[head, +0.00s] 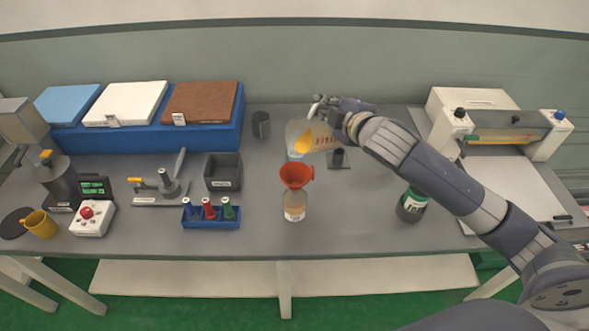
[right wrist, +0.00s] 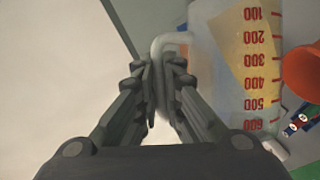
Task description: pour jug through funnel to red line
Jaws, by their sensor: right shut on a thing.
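A clear jug (head: 325,136) with yellow liquid is held tilted above the table, just behind and above the funnel. My right gripper (head: 338,108) is shut on its handle (right wrist: 168,42). In the right wrist view the jug (right wrist: 225,60) shows red scale numbers upside down. No stream of liquid can be made out. The orange-red funnel (head: 296,175) sits upright in the neck of a clear bottle (head: 295,208) with a pale label. It also shows at the right edge of the right wrist view (right wrist: 303,72). The red line and the bottle's level are too small to tell. My left gripper is out of view.
A blue rack (head: 211,222) with several coloured vials stands left of the bottle, with a dark bin (head: 223,184) behind it. A grey cup (head: 261,125) stands behind. Table between bottle and green-capped bottle is clear.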

